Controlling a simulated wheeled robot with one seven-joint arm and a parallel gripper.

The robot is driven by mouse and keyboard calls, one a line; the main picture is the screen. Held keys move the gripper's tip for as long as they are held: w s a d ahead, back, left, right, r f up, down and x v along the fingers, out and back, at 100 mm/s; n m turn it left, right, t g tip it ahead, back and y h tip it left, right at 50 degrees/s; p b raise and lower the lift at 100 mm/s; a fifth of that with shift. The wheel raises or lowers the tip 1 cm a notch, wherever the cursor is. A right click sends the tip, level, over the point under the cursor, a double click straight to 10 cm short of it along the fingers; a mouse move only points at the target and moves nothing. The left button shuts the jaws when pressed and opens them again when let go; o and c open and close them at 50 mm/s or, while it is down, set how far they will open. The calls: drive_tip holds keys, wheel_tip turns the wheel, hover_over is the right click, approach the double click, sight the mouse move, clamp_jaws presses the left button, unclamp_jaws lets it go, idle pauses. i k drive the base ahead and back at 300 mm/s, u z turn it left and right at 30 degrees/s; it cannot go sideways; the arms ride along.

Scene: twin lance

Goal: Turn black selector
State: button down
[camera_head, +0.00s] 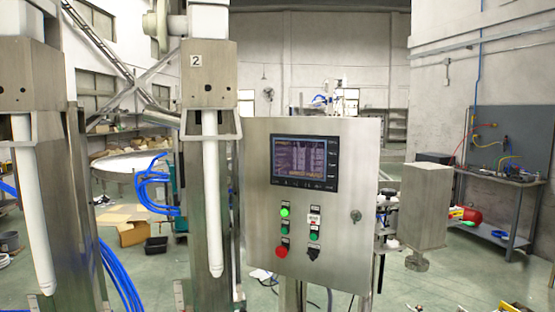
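The black selector (313,253) is a small dark knob low on the front of a steel control cabinet (345,220). It sits below a green button (314,235) and to the right of a large red button (282,251). Its exact angle is too small to tell. My gripper is not in view, and nothing blocks the selector.
A lit screen (304,163) fills the cabinet's upper front. A keyed lock (356,216) is at its right edge. Two steel columns with white lances (211,190) (32,205) stand to the left. A metal box (426,205) stands to the right.

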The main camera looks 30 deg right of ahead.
sight(312, 256)
drive_tip(key=k, duration=1.3)
drive_tip(key=z, duration=0.6)
drive_tip(key=i, duration=0.55)
drive_tip(key=z, duration=0.65)
drive_tip(key=i, duration=0.7)
drive_tip(key=u, duration=0.6)
drive_tip(key=k, duration=0.2)
drive_tip(key=u, duration=2.2)
